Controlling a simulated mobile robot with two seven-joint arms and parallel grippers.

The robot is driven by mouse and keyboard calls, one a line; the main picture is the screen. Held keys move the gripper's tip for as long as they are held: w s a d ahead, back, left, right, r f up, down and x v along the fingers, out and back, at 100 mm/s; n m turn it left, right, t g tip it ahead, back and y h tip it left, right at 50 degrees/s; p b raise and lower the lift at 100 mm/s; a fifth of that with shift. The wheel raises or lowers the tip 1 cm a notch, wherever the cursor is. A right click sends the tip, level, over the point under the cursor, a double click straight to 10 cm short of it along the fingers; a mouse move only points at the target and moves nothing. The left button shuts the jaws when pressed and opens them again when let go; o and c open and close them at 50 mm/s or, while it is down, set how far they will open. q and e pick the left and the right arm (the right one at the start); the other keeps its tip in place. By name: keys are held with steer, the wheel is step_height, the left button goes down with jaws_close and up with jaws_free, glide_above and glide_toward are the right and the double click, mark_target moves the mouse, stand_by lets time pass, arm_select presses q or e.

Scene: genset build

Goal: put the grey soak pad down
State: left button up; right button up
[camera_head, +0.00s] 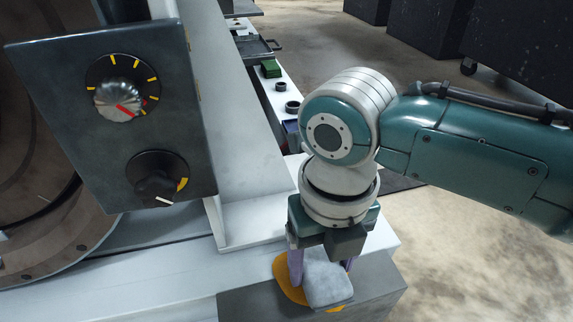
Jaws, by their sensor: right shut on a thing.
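The grey soak pad (328,284) is a light grey, rounded piece at the bottom centre. My right gripper (322,266) points down and is shut on the pad, with purple fingers showing at its left and right. The pad is over an orange-yellow flat piece (286,281) on top of a dark grey block (245,305). The pad hides part of the orange piece, and I cannot tell whether the two touch. My left gripper is not in view.
A dark control panel (75,140) with two knobs stands at the left beside a large round housing (40,180). A pale upright plate (240,130) is left of my arm. A green block (270,68) and dark rings (292,107) lie on a narrow white ledge behind. Open floor lies right.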

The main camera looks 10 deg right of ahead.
mark_target(322, 267)
steer(key=shift+f, duration=0.55)
steer(key=o, duration=1.3)
step_height(322, 267, up, 13)
steer(key=p, duration=0.9)
steer(key=s+a+m+t+y, duration=0.1)
steer(key=s+a+m+y, duration=0.25)
steer(key=s+m, duration=0.65)
steer(key=s+d+r+m+t+h, duration=0.1)
steer(key=d+m, duration=0.3)
steer(key=m, duration=0.4)
steer(key=s+d+r+m+h, duration=0.1)
steer(key=s+d+m, duration=0.1)
steer(key=m, duration=0.6)
steer(key=s+d+r+m+t+h, duration=0.1)
steer(key=d+r+m, duration=0.1)
steer(key=d+m, duration=0.3)
steer(key=shift+s+d+r+m+t, duration=0.1)
steer(key=shift+s+d+m+t, duration=0.05)
steer(key=shift+m, duration=0.75)
steer(key=shift+s+d+m+t, duration=0.1)
steer(key=shift+d+m+t, duration=0.05)
steer(key=shift+m, duration=0.75)
